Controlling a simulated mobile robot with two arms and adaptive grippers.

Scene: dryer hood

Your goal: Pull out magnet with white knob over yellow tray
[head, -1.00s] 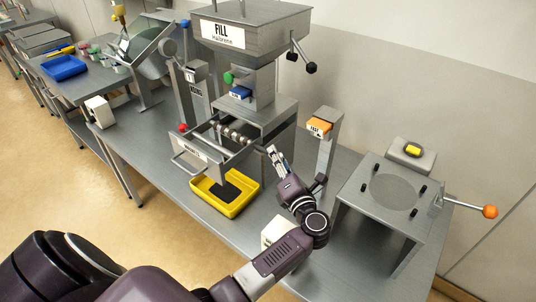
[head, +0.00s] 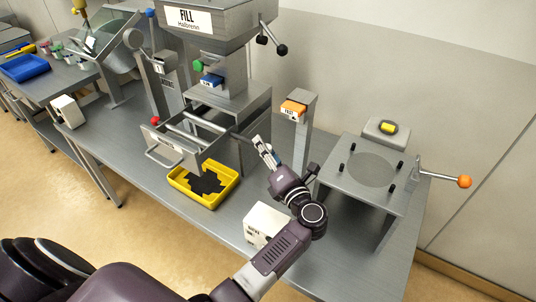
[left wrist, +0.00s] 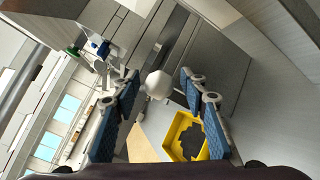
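The white knob (left wrist: 157,85) shows in the left wrist view between the blue-padded fingers of my left gripper (left wrist: 158,95), with a gap on each side. A dark bar runs behind it. In the head view my left gripper (head: 262,152) is at the right side of the magnet drawer (head: 172,150), and the knob cannot be made out there. The drawer stands out of the grey housing, with smooth bright rods (head: 203,124) across it. The yellow tray (head: 208,207) lies below the drawer with ragged dark material in it; it also shows in the left wrist view (left wrist: 171,138). My right gripper is out of view.
A white box (head: 265,222) stands on the table near my left forearm. A post with an orange block (head: 293,108) stands behind the gripper. To the right is a stand with an orange-knobbed lever (head: 464,181). Free table lies around the tray's right side.

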